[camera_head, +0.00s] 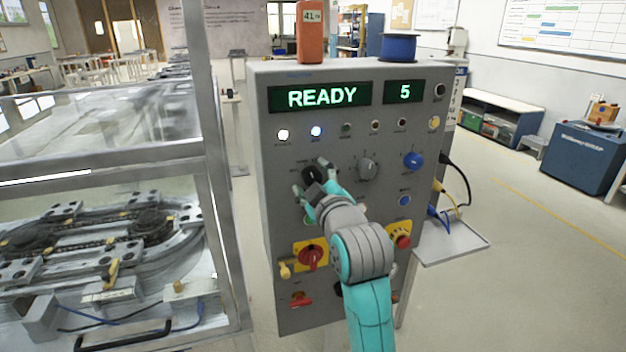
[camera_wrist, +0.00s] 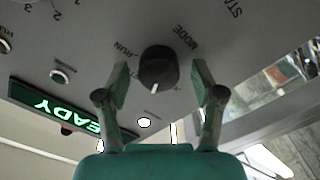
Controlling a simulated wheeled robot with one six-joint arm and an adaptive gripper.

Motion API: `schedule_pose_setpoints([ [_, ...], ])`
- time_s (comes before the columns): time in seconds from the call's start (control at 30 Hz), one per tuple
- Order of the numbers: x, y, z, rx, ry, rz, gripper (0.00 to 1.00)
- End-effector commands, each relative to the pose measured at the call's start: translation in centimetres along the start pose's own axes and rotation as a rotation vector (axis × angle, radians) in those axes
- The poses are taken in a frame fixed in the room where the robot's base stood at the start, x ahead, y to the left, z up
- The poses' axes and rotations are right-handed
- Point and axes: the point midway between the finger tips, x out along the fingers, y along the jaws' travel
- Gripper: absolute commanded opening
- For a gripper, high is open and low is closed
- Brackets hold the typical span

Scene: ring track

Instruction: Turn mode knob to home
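The mode knob (camera_head: 312,174) is a round black knob on the grey control panel (camera_head: 285,225), left of centre below the indicator lights. In the wrist view the same knob (camera_wrist: 158,69) sits between my two fingertips, near the printed words MODE and RUN. Its white pointer mark faces the bottom of that picture. My gripper (camera_head: 309,181) is open at the knob, with one finger on each side. The gripper's fingers (camera_wrist: 160,77) show gaps to the knob on both sides. No HOME label is legible.
The display (camera_head: 322,95) reads READY and a smaller one (camera_head: 404,92) reads 5. A grey selector knob (camera_head: 368,168) and blue knob (camera_head: 413,160) are to the right. A red switch (camera_head: 312,257) and emergency button (camera_head: 402,239) are below. A framed ring track (camera_head: 100,235) stands left.

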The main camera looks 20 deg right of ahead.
Motion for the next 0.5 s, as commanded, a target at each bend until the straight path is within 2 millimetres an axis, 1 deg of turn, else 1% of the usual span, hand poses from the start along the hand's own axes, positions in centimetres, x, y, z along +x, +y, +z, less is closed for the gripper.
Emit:
schedule_pose_setpoints([
  [0.17,-0.2,0.0,0.0,0.000,0.000,0.001,0.68],
  [0.27,-1.1,0.0,0.0,0.000,0.001,0.001,0.68],
  [0.37,-2.6,0.0,0.0,0.000,0.001,0.001,0.68],
  [0.5,-5.4,0.0,0.0,0.000,0.001,0.001,0.68],
])
